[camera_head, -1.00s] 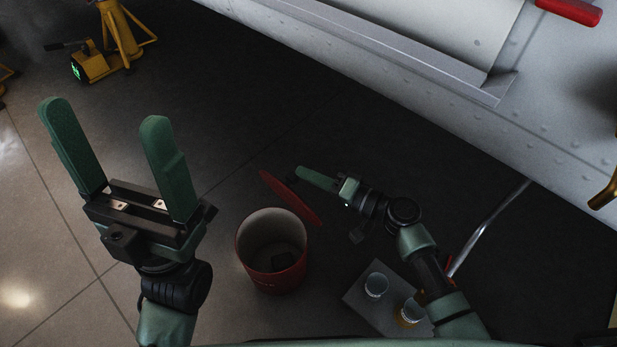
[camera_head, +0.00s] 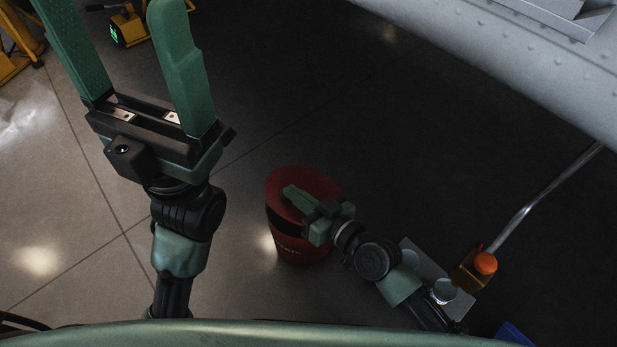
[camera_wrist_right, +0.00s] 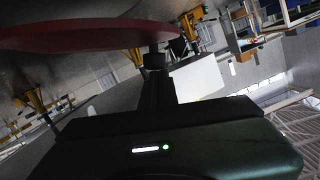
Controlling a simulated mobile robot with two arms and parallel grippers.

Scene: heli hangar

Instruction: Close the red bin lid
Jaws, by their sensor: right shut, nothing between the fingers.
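The red bin (camera_head: 300,250) stands on the floor at the lower middle of the head view. Its red lid (camera_head: 312,183) lies over the bin's mouth, with a dark gap showing below its left edge; the right part is hidden by my arm. My right gripper (camera_head: 288,195) is shut and empty, its fingers over the top of the lid. In the right wrist view the lid (camera_wrist_right: 90,36) shows edge-on across the upper left. My left gripper (camera_head: 120,40) is open and empty at the upper left, well away from the bin.
A grey board (camera_head: 425,262) with glass jars (camera_head: 443,290) lies right of the bin, partly under my right arm. A yellow box with an orange knob (camera_head: 485,264) is beside it. The aircraft's grey hull (camera_head: 520,60) fills the upper right. Floor left of the bin is clear.

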